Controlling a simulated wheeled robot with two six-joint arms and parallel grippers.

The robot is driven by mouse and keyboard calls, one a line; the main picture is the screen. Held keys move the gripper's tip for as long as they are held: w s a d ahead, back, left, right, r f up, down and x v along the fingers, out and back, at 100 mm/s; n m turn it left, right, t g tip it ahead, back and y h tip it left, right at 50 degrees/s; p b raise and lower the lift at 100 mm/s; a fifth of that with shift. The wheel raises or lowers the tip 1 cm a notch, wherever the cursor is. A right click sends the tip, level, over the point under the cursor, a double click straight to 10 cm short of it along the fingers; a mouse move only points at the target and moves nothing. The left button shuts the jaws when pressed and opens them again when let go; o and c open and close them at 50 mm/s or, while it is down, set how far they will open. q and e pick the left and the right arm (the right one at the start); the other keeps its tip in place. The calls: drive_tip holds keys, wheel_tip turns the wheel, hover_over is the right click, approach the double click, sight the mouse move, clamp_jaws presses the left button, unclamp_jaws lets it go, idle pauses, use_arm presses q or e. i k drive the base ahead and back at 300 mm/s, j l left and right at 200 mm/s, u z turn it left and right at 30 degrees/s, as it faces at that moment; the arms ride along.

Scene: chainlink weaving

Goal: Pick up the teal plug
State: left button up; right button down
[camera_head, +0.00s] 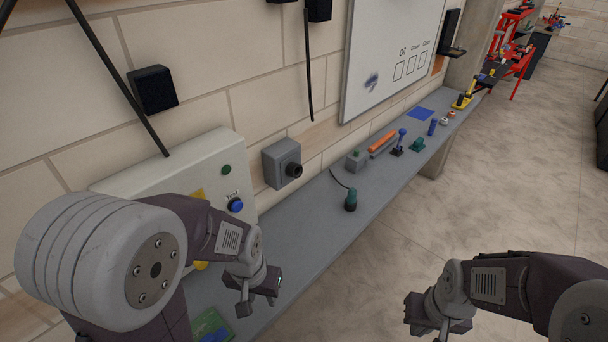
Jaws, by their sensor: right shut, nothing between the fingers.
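The teal plug (351,200) stands on the grey shelf (318,240) near the middle of the head view, with a dark cable running up from it toward the wall side. My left gripper (258,300) is over the shelf, to the left of and nearer than the plug, apart from it. Its fingers point down and toward the front, and their opening is not clear. My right gripper (428,334) hangs beyond the shelf's front edge, over the floor, shut and empty, well to the right of the plug.
A grey socket box (283,164) is on the wall behind the plug. A panel (160,165) with a blue button (236,205) stands at left. Farther along the shelf are an orange cylinder (382,141), a blue-topped joystick (399,142) and a teal object (417,145). The shelf around the plug is clear.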

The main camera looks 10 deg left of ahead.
sight(352, 193)
drive_tip(key=i+l+u, duration=0.25)
drive_tip(key=u, duration=0.15)
drive_tip(key=i+l+u, duration=0.15)
drive_tip(key=l+u, duration=0.25)
drive_tip(key=i+l+u, duration=0.15)
drive_tip(key=l+u, duration=0.25)
drive_tip(key=i+l+u, duration=0.1)
drive_tip(key=l+u, duration=1.15)
drive_tip(key=k+j, duration=0.05)
drive_tip(key=j, duration=0.05)
